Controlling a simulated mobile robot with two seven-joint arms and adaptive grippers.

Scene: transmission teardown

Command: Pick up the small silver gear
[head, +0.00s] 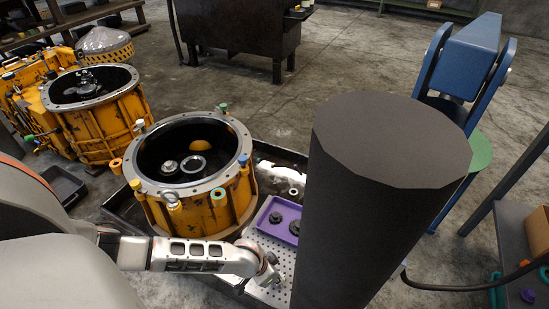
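A small silver gear-like part (169,167) sits inside the open orange housing (217,209). A silver ring-shaped part (192,166) is beside it. A small pale ring (293,191) lies right of the housing. I cannot tell which of these is the small silver gear. My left gripper (268,273) is low, in front of the housing and over the perforated plate near the purple tray. It is apart from the silver parts in the housing. Its fingers are too small to read, and I see nothing clearly held. My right gripper is not in view.
The purple tray (262,214) holds dark gears (275,217). The perforated plate (284,264) is in front of it. A second orange housing (98,130) stands at the left. A large dark cylindrical shape blocks much of the right. Bare floor lies behind the housing.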

